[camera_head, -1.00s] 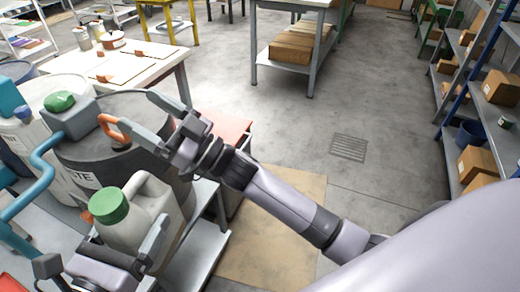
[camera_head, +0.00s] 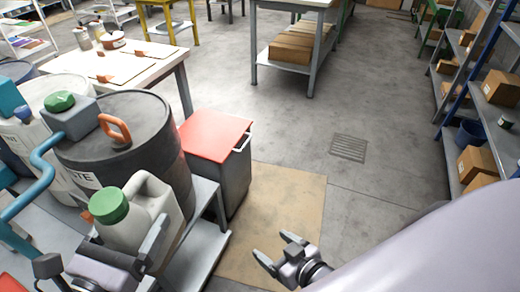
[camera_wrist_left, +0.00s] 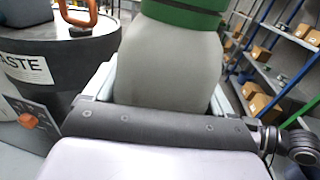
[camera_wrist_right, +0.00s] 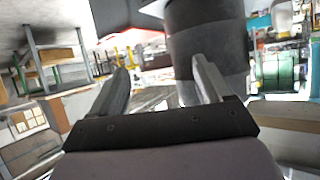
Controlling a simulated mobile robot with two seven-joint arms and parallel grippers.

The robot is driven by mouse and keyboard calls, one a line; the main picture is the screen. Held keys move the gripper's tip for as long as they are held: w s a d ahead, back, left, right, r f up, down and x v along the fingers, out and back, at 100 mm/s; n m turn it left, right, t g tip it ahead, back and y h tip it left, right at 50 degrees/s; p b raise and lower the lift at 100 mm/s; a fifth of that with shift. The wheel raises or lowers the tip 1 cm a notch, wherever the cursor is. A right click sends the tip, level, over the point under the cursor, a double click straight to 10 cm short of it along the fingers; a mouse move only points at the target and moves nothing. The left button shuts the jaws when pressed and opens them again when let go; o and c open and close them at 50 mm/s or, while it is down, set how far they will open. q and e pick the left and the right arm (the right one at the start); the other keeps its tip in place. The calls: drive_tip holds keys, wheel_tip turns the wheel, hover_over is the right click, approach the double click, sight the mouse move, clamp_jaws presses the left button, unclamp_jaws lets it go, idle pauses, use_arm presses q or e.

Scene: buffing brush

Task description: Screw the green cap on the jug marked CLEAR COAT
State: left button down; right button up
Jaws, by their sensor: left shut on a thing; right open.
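A pale grey jug (camera_head: 156,205) with a green cap (camera_head: 109,206) on its top stands at the lower left in the head view. My left gripper (camera_head: 103,253) is shut on the jug's body, one finger on each side. The left wrist view shows the jug (camera_wrist_left: 172,65) between the fingers, with the green cap (camera_wrist_left: 185,14) at the top edge. No CLEAR COAT lettering shows, and I cannot tell how tight the cap is. My right gripper (camera_head: 278,250) is open and empty, low and right of the jug. Its spread fingers also show in the right wrist view (camera_wrist_right: 160,72).
A dark drum (camera_head: 150,150) marked WASTE with an orange handle (camera_head: 115,128) stands behind the jug. A pale container (camera_head: 45,135) with another green cap (camera_head: 59,102) is left of it. A red-topped cabinet (camera_head: 215,132) stands right of the drum.

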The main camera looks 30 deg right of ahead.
use_arm(q)
drive_tip(key=shift+r, duration=0.25)
use_arm(e)
drive_tip(key=shift+g+h, duration=0.3)
drive_tip(key=shift+g, duration=0.5)
drive_tip(key=s+f, duration=0.1)
drive_tip(key=s+d, duration=0.1)
drive_tip(key=s, duration=0.1)
drive_tip(key=s+f, duration=0.1)
drive_tip(key=s, duration=0.1)
drive_tip(key=shift+d+f, duration=0.3)
drive_tip(key=shift+d, duration=0.05)
